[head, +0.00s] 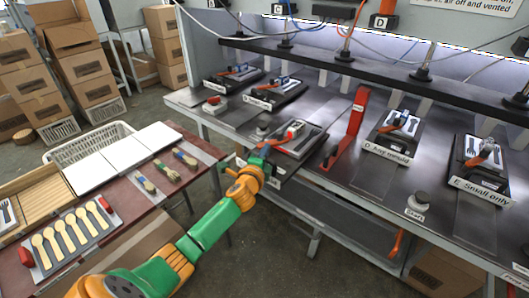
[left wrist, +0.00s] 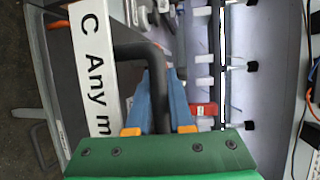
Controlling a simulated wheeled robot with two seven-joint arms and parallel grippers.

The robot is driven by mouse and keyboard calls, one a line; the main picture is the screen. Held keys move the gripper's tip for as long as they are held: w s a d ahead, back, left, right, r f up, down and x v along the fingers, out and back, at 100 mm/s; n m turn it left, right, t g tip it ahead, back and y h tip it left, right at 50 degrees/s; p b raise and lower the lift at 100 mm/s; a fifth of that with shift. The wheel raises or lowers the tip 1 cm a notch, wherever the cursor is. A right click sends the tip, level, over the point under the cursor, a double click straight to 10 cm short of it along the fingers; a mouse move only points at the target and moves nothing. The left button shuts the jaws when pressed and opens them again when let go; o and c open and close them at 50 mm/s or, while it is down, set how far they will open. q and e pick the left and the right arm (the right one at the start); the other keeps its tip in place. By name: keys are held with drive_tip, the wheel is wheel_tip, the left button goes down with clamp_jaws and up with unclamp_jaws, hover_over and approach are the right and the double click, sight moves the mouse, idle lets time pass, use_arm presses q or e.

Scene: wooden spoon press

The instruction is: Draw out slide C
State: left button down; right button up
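Slide C (head: 305,143) is a dark plate with a pale inlay and a red and orange clamp. It sits nearer the table's front edge than its neighbours. Its white label reading "C Any m…" (left wrist: 95,62) shows on the left of the left wrist view; the rest is cut off. Its black bent handle (left wrist: 133,51) runs in between the blue fingers. My left gripper (head: 262,160) is at the slide's front in the head view. In the left wrist view my left gripper (left wrist: 163,75) has its fingers close together around the handle. My right gripper is not in view.
Slides labelled D (head: 388,153) and E (head: 482,189) stand to the right, with two more slides to the left. A side table (head: 205,155) with trays and wooden spoons is at the left.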

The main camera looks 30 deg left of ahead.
use_arm(q)
drive_tip(key=shift+s+f, duration=0.1)
drive_tip(key=shift+f, duration=0.1)
drive_tip(key=shift+f, duration=0.1)
drive_tip(key=c, duration=1.1)
unclamp_jaws()
drive_tip(key=shift+s, duration=0.1)
drive_tip(key=shift+s+r, duration=0.1)
drive_tip(key=shift+r, duration=0.15)
drive_tip(key=v, duration=0.7)
drive_tip(key=shift+s+p, duration=0.1)
drive_tip(key=shift+p, duration=0.3)
